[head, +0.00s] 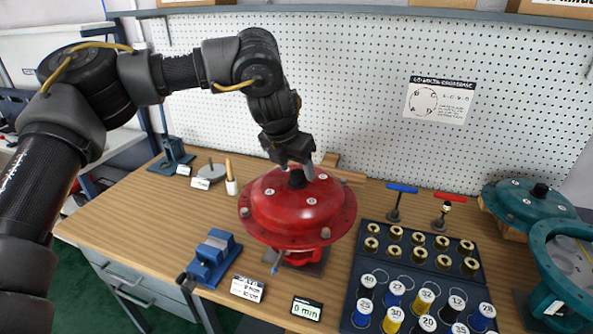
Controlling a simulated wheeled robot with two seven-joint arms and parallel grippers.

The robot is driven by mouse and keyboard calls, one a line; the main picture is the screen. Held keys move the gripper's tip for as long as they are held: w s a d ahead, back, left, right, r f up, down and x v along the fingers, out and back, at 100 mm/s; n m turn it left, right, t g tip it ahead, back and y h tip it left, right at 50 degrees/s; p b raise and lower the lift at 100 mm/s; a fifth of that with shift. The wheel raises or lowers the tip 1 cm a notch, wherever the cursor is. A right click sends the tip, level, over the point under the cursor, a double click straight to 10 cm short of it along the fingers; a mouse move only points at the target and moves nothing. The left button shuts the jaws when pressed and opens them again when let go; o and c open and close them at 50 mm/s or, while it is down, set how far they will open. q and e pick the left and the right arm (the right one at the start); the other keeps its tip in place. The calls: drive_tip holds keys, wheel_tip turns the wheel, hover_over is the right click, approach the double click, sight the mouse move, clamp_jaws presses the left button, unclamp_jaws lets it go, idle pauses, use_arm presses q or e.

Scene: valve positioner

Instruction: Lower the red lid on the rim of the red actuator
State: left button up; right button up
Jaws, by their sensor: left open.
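The red lid (275,203) is a wide dome with a bolted flange and a black knob (297,178) on top. It lies roughly level over the red actuator (294,257), whose lower body shows beneath. The lid hides the actuator's rim, so I cannot tell whether the flange touches it all round. My left gripper (291,170) is open, pointing down just above the lid, with its fingertips close to the knob. I cannot tell whether a finger touches the knob. My right gripper is not in view.
A blue vise (212,256) stands left of the actuator. A dark case (410,282) of brass fittings and coloured spools lies at right. Teal housings (564,262) stand at the far right. A small display (306,308) sits in front. A pegboard (350,80) closes the back.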

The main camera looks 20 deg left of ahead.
use_arm(q)
drive_tip(key=b+v, duration=0.1)
drive_tip(key=v, duration=0.8)
drive_tip(key=shift+r, duration=0.3)
drive_tip(key=shift+s+f, duration=0.1)
